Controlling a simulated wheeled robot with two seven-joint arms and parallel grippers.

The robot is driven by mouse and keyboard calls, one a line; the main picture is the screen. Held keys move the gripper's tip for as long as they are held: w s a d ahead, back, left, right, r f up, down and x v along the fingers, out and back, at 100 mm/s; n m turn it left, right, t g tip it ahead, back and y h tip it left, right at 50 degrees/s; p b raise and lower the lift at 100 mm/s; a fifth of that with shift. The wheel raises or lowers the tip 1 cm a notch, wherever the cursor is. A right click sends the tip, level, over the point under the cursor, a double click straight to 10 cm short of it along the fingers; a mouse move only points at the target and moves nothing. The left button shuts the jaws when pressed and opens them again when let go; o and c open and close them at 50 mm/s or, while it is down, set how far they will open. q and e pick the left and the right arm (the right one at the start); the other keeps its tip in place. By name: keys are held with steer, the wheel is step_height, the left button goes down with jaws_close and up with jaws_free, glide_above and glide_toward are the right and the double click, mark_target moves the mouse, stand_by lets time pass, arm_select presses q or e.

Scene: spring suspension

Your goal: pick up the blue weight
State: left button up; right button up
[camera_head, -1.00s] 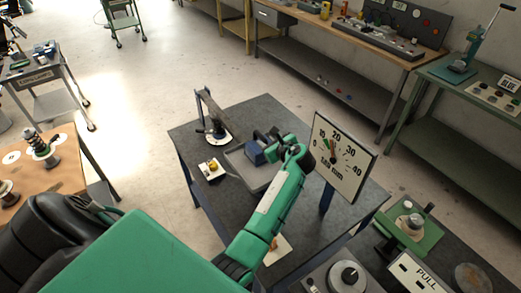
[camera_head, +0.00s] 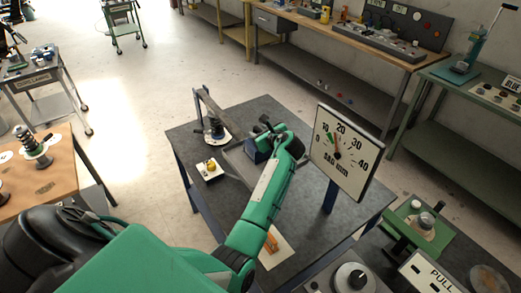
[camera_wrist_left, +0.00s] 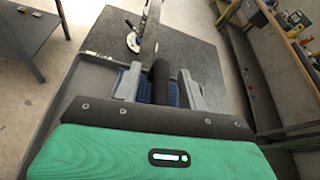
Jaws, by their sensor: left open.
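The blue weight (camera_head: 254,153) sits in a grey tray on the dark table in the head view, partly hidden by my left gripper (camera_head: 270,130). In the left wrist view, blue surfaces of the weight (camera_wrist_left: 173,94) show between and beneath the fingers of my left gripper (camera_wrist_left: 161,88). A black cylindrical part stands up between the fingers. The fingers are apart, one on each side of it; I cannot tell whether they touch anything. My right gripper is not in view.
A dial sign (camera_head: 343,152) stands to the right of my left arm. A spring part on a white disc (camera_head: 216,130) and a yellow-topped part on a white card (camera_head: 210,170) lie to the left. A tan bench (camera_head: 45,180) stands at the far left.

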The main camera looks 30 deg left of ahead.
arm_select(q)
jaws_close()
stand_by(1.4)
steer(key=shift+w+r, duration=0.1)
steer(key=shift+r, duration=0.1)
